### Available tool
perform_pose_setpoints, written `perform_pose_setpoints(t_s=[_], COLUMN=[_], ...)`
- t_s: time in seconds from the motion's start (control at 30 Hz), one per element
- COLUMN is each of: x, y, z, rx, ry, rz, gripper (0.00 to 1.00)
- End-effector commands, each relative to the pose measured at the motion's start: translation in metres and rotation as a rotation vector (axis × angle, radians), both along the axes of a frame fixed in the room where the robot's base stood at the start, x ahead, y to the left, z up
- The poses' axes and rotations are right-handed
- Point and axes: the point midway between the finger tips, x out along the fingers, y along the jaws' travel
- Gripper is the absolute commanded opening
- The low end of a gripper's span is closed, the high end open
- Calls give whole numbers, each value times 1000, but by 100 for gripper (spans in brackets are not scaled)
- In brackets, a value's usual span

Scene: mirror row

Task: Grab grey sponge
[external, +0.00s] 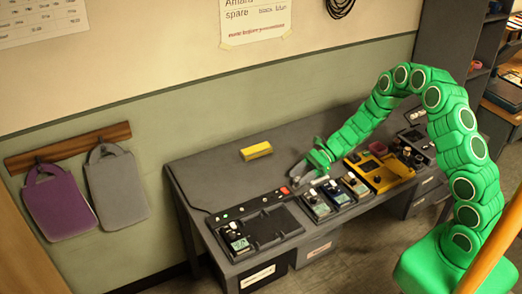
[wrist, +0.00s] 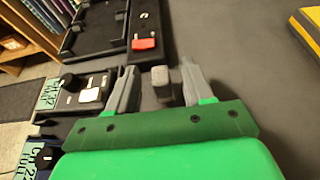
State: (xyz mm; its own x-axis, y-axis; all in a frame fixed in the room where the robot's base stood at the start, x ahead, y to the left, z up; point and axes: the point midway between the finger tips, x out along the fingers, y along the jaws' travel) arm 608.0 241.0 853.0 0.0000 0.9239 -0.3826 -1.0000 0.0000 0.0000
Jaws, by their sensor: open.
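A small grey block (wrist: 160,76), which looks like the grey sponge, lies on the dark desktop in the wrist view. It sits between the two grey fingers of my gripper (wrist: 156,84), with a gap on each side. My gripper is open, and its fingertips reach about level with the block. Part of the block's near side is hard to make out between the fingers. In the external view my gripper (external: 300,172) is low over the desk, beside the row of devices. I cannot clearly pick out the block there.
A yellow block (external: 256,151) lies on the desk (external: 225,165) behind my gripper. A black panel (external: 258,228) with a red button, several handheld devices (external: 335,193) and a yellow tray (external: 385,175) line the front. The back of the desk is mostly clear.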

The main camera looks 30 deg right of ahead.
Motion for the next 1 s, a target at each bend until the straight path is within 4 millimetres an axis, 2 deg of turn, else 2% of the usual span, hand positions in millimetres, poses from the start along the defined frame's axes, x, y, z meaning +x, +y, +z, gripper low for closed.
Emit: perform_pose_setpoints(t_s=[0.03, 0.37, 0.77, 1.0], x=[0, 0, 0, 0], y=[0, 0, 0, 0], z=[0, 0, 4, 29], rx=[0, 0, 0, 0], ry=[0, 0, -1, -2], rz=[0, 0, 0, 0], gripper=[50, 0, 0, 0])
